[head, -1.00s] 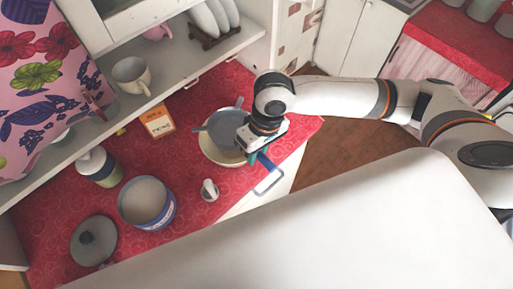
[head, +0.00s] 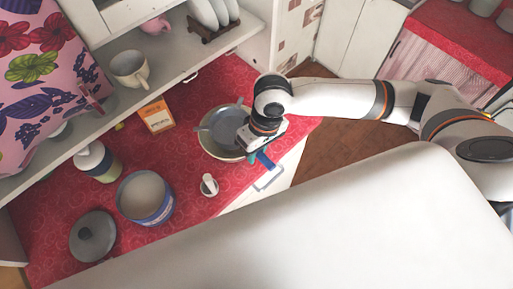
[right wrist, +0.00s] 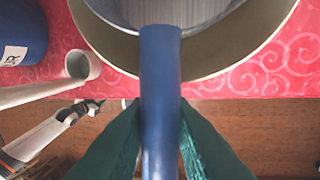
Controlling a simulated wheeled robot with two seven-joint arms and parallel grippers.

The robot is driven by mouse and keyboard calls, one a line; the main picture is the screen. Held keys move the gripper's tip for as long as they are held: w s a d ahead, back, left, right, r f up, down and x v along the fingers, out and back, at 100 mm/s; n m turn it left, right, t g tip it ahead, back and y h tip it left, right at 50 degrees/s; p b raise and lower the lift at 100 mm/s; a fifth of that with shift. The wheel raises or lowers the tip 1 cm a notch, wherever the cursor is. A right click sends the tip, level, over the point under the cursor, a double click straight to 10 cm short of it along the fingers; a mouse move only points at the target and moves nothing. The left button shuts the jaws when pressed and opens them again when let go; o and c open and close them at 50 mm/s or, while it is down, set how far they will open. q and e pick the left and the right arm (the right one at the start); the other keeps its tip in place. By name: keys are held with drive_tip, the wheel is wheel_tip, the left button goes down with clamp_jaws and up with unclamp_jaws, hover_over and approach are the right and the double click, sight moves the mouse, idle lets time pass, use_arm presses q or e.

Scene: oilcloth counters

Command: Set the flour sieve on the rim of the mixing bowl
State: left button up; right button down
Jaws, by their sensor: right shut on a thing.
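The flour sieve (head: 229,124) is a round grey strainer with a blue handle (head: 265,160). It sits level over the cream mixing bowl (head: 212,151), whose rim shows mostly at the left and front. I cannot tell whether the sieve touches the rim. My right gripper (head: 256,156) is shut on the handle, beyond the bowl's right side. In the right wrist view the teal fingers (right wrist: 160,125) clamp the blue handle (right wrist: 160,60), with the sieve's mesh (right wrist: 180,10) inside the bowl's wide rim (right wrist: 240,57). My left gripper is not in view.
A small white cup (head: 209,186) stands in front of the bowl. An orange box (head: 156,114), a blue-and-white tin (head: 146,212), a jar (head: 98,162) and a grey lid (head: 93,238) are left on the red counter. A shelf (head: 190,63) overhangs the back.

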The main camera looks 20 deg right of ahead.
drive_tip(key=shift+f, duration=0.8)
drive_tip(key=c, duration=1.2)
unclamp_jaws()
wheel_tip(320, 180, up, 12)
drive_tip(key=d+b, duration=0.1)
drive_tip(key=d, duration=0.1)
drive_tip(key=shift+w, duration=0.3)
drive_tip(key=shift+d+f, duration=0.1)
